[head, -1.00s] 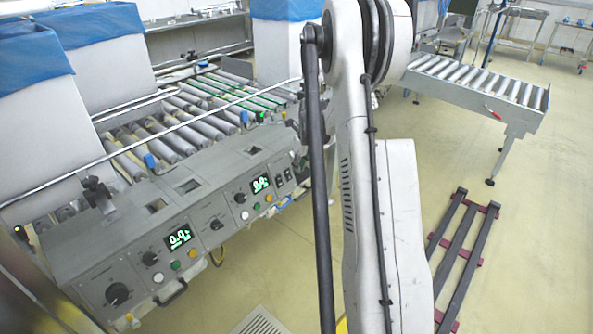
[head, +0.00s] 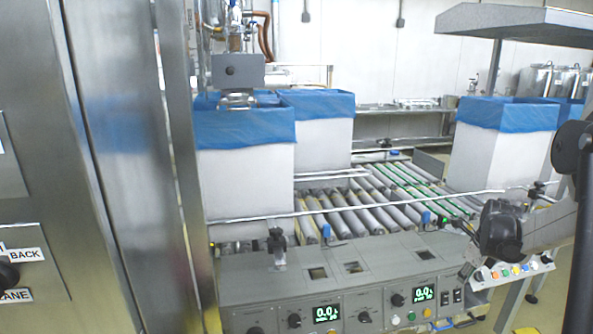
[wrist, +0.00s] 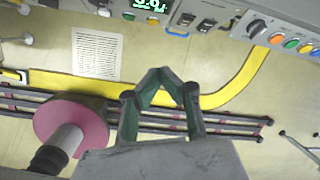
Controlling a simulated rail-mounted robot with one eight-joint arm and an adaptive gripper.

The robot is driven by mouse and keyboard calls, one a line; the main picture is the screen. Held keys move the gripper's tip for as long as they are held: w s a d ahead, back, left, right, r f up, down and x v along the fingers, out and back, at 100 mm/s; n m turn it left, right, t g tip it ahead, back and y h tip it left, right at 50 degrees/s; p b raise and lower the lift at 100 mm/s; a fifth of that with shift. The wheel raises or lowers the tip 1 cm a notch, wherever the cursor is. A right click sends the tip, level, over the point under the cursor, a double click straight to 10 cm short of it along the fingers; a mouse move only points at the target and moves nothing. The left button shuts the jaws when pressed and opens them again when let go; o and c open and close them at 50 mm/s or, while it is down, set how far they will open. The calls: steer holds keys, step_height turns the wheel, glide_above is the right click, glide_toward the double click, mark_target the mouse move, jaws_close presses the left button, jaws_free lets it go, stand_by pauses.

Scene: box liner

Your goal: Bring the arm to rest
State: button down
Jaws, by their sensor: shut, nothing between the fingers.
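My gripper (wrist: 162,73) shows in the wrist view, its two dark green fingers folded in with their tips together and nothing between them. It hangs in open space above the floor, in front of the control panel. In the head view my arm (head: 530,225) is at the right edge, in front of the panel's right end. I cannot make out the fingers there.
White boxes with blue liners (head: 245,128) stand at the roller conveyor (head: 375,215). The control panel (head: 345,300) runs along its front. A steel cabinet (head: 110,150) fills the left. In the wrist view, a yellow floor stripe (wrist: 230,93) and a pink disc (wrist: 70,118) lie below.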

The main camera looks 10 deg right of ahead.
steer(key=s+a+r+n+t+p, duration=0.15)
steer(key=s+a+r+n, duration=0.25)
steer(key=a+r+n, duration=0.45)
steer(key=s+a+r+n+p, duration=0.2)
steer(key=s+a+r+n, duration=0.35)
steer(key=a+r, duration=0.55)
steer(key=s+a+r+n+t+p, duration=0.3)
steer(key=s+a+n, duration=1.2)
steer(key=s+n, duration=0.1)
steer(key=shift+s+a+n, duration=0.3)
steer(key=shift+s+a, duration=0.05)
steer(key=shift+s, duration=0.1)
